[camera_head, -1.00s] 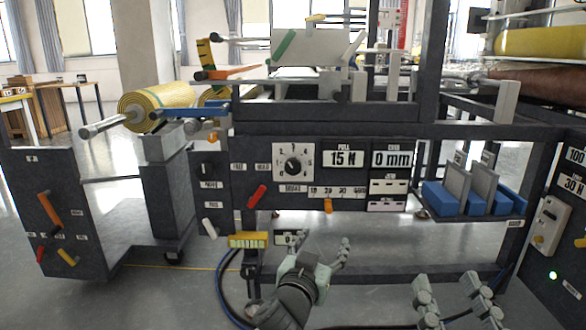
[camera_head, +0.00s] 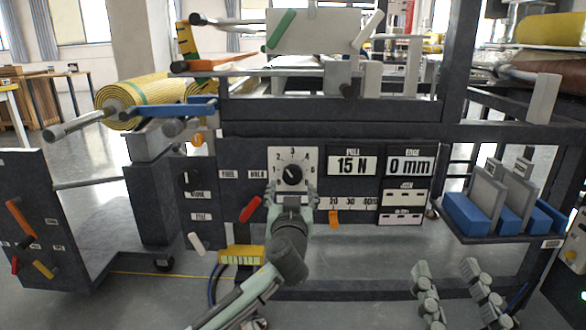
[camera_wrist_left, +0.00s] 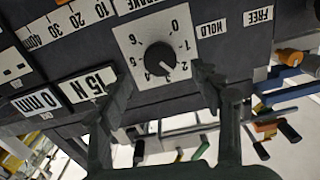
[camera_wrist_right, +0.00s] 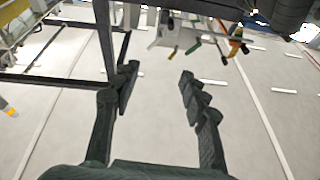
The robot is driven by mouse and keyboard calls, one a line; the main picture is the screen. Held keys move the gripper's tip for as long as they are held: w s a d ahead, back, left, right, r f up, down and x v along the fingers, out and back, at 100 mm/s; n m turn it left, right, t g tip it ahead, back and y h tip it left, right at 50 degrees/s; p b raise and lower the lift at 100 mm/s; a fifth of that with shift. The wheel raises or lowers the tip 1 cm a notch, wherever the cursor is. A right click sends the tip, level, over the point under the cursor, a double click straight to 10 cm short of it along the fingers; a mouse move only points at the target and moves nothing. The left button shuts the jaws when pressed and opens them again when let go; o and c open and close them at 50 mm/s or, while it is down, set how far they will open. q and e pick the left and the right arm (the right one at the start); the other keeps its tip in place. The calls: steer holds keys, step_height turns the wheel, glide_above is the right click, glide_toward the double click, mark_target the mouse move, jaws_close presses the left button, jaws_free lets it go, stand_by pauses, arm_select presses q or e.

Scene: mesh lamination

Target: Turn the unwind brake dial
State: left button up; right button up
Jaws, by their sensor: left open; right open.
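The brake dial is a black round knob (camera_head: 291,174) with a white pointer mark, on a white square plate (camera_head: 311,157) numbered around it, on the dark front panel. In the left wrist view the knob (camera_wrist_left: 160,58) appears upside down, its pointer near 3. My left gripper (camera_head: 291,190) is in front of the plate, just below the knob. In the left wrist view its open fingers (camera_wrist_left: 165,85) stand on either side of the plate, apart from the knob. My right gripper (camera_head: 455,285) is open and empty at the lower right, over bare floor in its wrist view (camera_wrist_right: 158,90).
A red lever (camera_head: 250,209) sits left of the dial and an orange slider (camera_head: 333,217) to its lower right. The 15 N display (camera_head: 352,166) is right of the plate. A shelf with blue blocks (camera_head: 466,213) stands farther right.

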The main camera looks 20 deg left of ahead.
mark_target(292, 177)
arm_select(q)
steer(key=shift+w+a+r, duration=0.1)
steer(key=shift+w+a, duration=0.1)
steer(key=shift+w, duration=0.45)
steer(key=x, duration=0.6)
steer(key=shift+w, duration=0.25)
arm_select(e)
steer(key=shift+s+d+r+t, duration=0.1)
steer(key=shift+r+t, duration=0.2)
steer(key=shift+r, duration=0.2)
arm_select(q)
steer(key=shift+c, duration=0.4)
steer(key=c, duration=1.1)
